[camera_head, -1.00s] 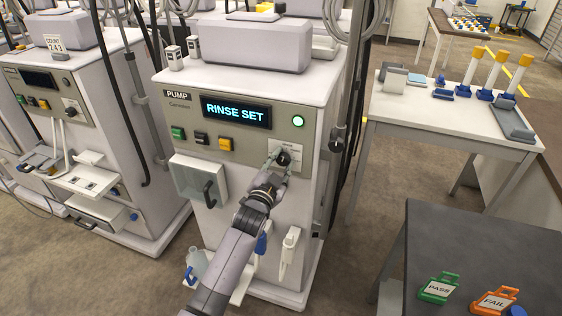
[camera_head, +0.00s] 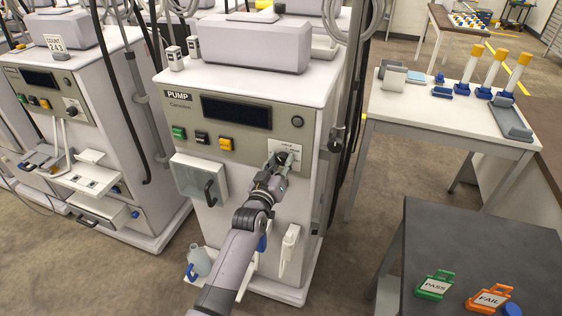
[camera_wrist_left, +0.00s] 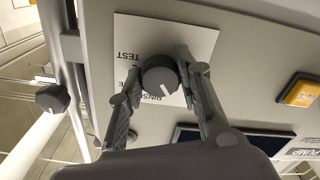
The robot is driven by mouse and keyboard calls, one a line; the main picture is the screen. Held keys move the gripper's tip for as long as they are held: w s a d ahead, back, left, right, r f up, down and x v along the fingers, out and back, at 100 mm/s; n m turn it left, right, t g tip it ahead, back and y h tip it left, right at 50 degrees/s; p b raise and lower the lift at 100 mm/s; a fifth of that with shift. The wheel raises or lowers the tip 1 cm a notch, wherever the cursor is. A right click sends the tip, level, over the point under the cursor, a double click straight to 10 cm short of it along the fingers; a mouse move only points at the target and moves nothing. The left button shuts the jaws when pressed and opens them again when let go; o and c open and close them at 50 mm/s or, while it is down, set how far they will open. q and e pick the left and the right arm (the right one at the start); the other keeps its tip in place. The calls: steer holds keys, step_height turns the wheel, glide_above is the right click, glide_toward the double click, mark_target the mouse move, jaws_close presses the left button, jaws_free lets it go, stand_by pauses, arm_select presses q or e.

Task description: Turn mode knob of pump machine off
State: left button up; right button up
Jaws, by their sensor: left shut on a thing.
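The pump machine (camera_head: 235,218) stands in the middle of the head view, labelled PUMP. Its display (camera_head: 236,112) is dark, and the round lamp (camera_head: 297,122) beside it is unlit. The dark mode knob (camera_wrist_left: 160,76) sits on a white label plate (camera_wrist_left: 203,42) with the words TEST and RINSE partly readable. A white mark on the knob points down and slightly right in the wrist view. My left gripper (camera_head: 279,160) is shut on the knob, one finger on each side. The gripper partly hides the knob in the head view. My right gripper is not in view.
Green, black and yellow buttons (camera_head: 225,143) line the panel left of the knob. A similar machine (camera_head: 125,110) stands at left. A dark table (camera_head: 480,245) with PASS and FAIL tags is at lower right.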

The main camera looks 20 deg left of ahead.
arm_select(q)
steer(key=n, duration=0.5)
steer(key=shift+n, duration=0.3)
steer(key=n, duration=0.4)
steer(key=shift+d+n, duration=0.1)
steer(key=shift+n, duration=0.3)
steer(key=o, duration=1.1)
steer(key=shift+o, duration=0.2)
steer(key=shift+s, duration=0.15)
steer(key=s, duration=1.1)
steer(key=shift+s+a, duration=0.25)
steer(key=shift+s, duration=0.15)
